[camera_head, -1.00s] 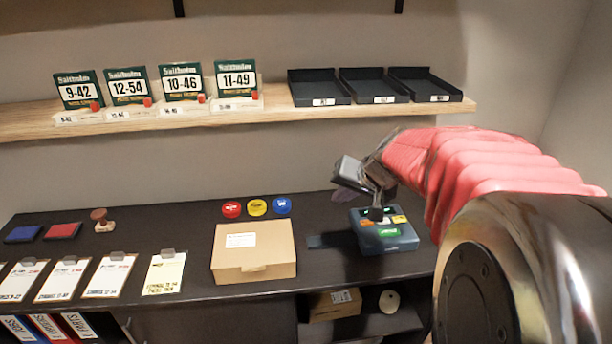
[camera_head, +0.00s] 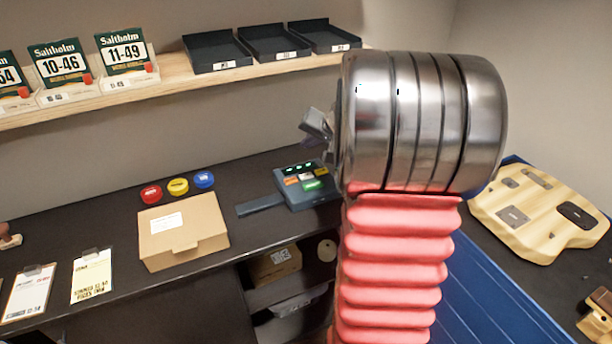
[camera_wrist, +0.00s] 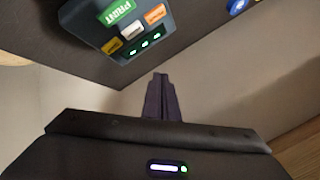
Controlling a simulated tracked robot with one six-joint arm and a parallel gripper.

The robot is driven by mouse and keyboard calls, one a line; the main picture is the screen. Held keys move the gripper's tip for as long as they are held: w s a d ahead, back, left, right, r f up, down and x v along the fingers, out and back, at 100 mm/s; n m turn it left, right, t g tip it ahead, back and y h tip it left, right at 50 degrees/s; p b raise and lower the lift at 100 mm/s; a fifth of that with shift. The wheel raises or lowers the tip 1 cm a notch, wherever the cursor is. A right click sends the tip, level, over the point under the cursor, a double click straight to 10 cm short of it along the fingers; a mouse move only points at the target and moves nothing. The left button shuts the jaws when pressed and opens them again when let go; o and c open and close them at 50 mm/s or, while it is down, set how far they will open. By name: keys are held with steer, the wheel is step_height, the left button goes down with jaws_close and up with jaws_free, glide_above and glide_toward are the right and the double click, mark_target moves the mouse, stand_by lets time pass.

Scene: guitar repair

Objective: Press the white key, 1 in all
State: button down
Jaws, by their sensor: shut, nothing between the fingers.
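The white key (camera_wrist: 131,30) sits on a dark blue-grey label printer (camera_wrist: 82,22), between an orange and a yellow key and beside a green PRINT key (camera_wrist: 117,12) and green indicator lights. In the head view the printer (camera_head: 318,196) stands on the dark counter, its right side hidden by my arm; the white key (camera_head: 306,178) is small there. My gripper (camera_wrist: 160,76) is shut and empty, its fingers apart from the printer in the wrist view. In the head view only part of my gripper (camera_head: 316,125) shows, above and behind the printer in the picture.
A cardboard box (camera_head: 184,232) stands left of the printer, with red, yellow and blue round pieces (camera_head: 178,186) behind it. A shelf (camera_head: 170,92) with black trays (camera_head: 217,53) runs above. A wooden guitar body (camera_head: 545,205) lies at right.

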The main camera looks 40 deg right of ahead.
steer(key=shift+f, duration=4.3)
steer(key=shift+f, duration=0.1)
steer(key=shift+f, duration=0.25)
steer(key=shift+f, duration=0.4)
steer(key=shift+r, duration=0.85)
steer(key=shift+r, duration=0.1)
step_height(320, 180, up, 5)
steer(key=shift+f, duration=0.1)
stand_by(0.4)
